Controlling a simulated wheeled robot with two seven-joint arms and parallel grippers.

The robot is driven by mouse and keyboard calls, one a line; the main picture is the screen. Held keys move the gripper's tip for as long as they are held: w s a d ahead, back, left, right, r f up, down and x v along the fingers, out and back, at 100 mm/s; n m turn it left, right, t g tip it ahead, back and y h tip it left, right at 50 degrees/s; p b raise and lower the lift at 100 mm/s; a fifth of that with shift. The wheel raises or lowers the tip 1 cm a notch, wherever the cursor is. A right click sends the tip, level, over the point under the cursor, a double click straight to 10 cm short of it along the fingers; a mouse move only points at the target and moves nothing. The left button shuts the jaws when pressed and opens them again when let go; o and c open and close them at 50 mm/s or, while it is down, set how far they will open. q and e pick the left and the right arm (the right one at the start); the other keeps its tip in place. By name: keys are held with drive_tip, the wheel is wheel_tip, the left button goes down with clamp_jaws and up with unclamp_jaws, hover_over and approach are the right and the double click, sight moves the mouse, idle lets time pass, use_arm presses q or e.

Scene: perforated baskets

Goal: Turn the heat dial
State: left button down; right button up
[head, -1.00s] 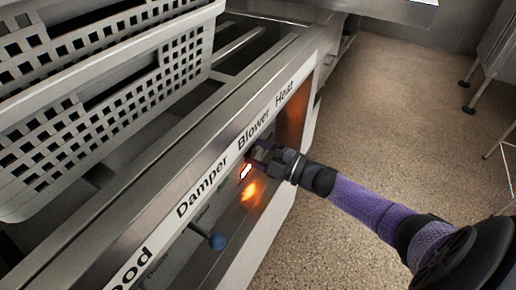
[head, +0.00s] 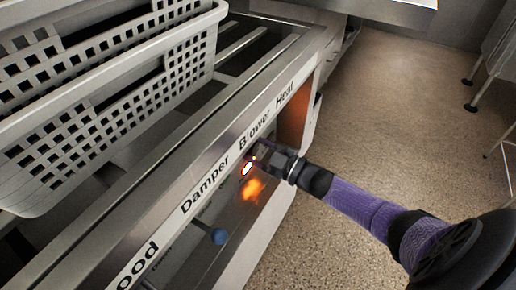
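The front panel (head: 205,178) of the metal unit carries the labels Damper, Blower and Heat. My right gripper (head: 256,158) is up against the panel, below the Blower label and left of the Heat label. The gripper's fingers are dark and small in the picture, so I cannot tell whether they are open or shut. No heat dial can be made out; the gripper covers part of the panel. My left gripper is not in view.
A blue ball-ended lever (head: 218,237) sticks out below the Damper label. White perforated baskets (head: 110,110) stand on the unit at upper left. Open speckled floor (head: 400,120) lies to the right, with metal table legs (head: 470,95) at the far right.

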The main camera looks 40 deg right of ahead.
idle(0.3)
drive_tip(key=o, duration=1.3)
drive_tip(key=p+v, duration=0.2)
drive_tip(key=v, duration=0.8)
drive_tip(key=shift+p, duration=0.4)
